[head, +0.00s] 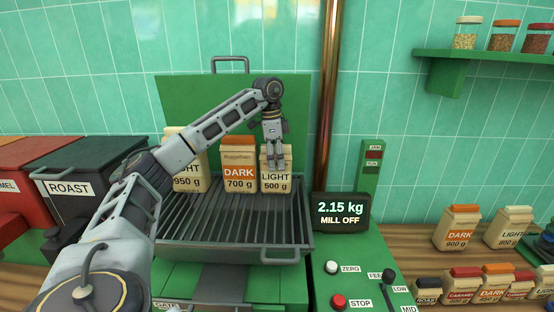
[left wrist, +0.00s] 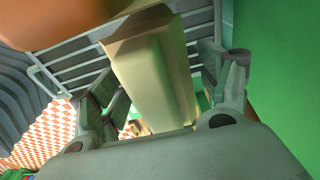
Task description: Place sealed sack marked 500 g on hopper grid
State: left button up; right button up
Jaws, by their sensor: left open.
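The sack marked LIGHT 500 g (head: 276,182) stands upright on the hopper grid (head: 225,222), at the right end of a row of sacks at its back. My left gripper (head: 274,158) reaches down over its top from above. Its fingers are open. In the left wrist view the pale sack (left wrist: 152,75) shows between the spread fingers, with gaps beside it. The gripper hides part of the sack's top in the head view. My right gripper is not in view.
The DARK 700 g sack (head: 239,172) stands close on the left, then a 950 g sack (head: 188,178), partly behind my arm. The display (head: 341,213) reads 2.15 kg, MILL OFF. The grid's front is clear. More sacks (head: 457,228) stand on the counter at right.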

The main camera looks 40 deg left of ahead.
pick_arm(q)
jog(key=shift+r, duration=0.6)
jog(key=r, duration=0.3)
jog(key=r+p, duration=0.1)
jog(key=r, duration=0.1)
jog(key=shift+s+a+r, duration=0.2)
jog(key=shift+a+r, duration=0.1)
jog(key=shift+r, duration=0.05)
jog(key=shift+s+a+r+p, duration=0.15)
jog(key=shift+r+p, duration=0.55)
jog(key=shift+r, duration=0.6)
jog(key=shift+s+a+r+p, duration=0.1)
jog(key=shift+r+p, duration=0.6)
jog(key=shift+r, duration=0.55)
